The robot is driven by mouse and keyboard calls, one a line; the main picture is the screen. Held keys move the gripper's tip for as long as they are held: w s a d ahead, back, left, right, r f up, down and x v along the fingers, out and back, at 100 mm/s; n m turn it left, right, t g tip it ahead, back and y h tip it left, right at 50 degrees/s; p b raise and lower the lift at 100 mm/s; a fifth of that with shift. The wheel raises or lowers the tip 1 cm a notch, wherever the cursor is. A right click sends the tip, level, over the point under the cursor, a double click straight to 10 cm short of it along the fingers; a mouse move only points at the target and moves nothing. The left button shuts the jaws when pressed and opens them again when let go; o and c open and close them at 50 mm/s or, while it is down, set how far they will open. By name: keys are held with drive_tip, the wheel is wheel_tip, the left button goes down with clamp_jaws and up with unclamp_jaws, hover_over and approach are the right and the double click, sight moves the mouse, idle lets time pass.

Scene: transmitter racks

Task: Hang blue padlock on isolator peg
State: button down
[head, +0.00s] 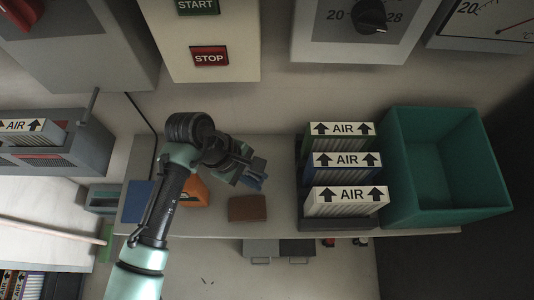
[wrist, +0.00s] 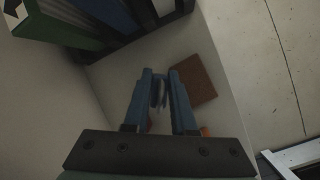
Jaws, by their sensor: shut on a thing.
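My gripper (head: 254,178) is over the shelf in the head view, above and near a brown block. In the wrist view its two blue fingers (wrist: 161,88) are closed around a small bluish thing (wrist: 160,93), which looks like the blue padlock; the fingers hide much of it. A thin grey peg (head: 91,104) sticks out at the left in the head view, below a grey box (head: 85,55) with a red handle (head: 20,12), which looks like the isolator. My gripper is well to the right of and below this peg in the picture.
On the shelf (head: 275,222) are the brown block (head: 248,208), an orange thing (head: 194,193), a blue item (head: 136,201), a rack of AIR filters (head: 345,204) and a green bin (head: 445,160). A START/STOP panel (head: 203,40) hangs above. Left stands a grey filter housing (head: 85,150).

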drive_tip(key=shift+n+t, duration=0.3)
drive_tip(key=shift+n, duration=0.2)
drive_tip(key=s+a+f, duration=0.1)
drive_tip(key=s, duration=0.1)
drive_tip(key=s+f, duration=0.1)
drive_tip(key=s, duration=0.1)
drive_tip(key=s+a+f, duration=0.1)
drive_tip(key=s, duration=0.1)
drive_tip(key=shift+s+a+f, duration=0.2)
drive_tip(key=shift+a+f, duration=0.1)
drive_tip(key=shift+a, duration=0.05)
drive_tip(key=s+d+f+n, duration=0.2)
drive_tip(key=s+d, duration=0.1)
drive_tip(key=s, duration=0.4)
drive_tip(key=shift+n+t, duration=0.8)
drive_tip(key=shift+n, duration=0.1)
drive_tip(key=shift+w+d+r, duration=0.5)
drive_tip(key=shift+d+r, duration=0.2)
drive_tip(key=shift+r, duration=0.2)
drive_tip(key=shift+w+d+r, duration=0.45)
drive_tip(key=shift+d+r, duration=0.25)
drive_tip(key=shift+r, duration=0.15)
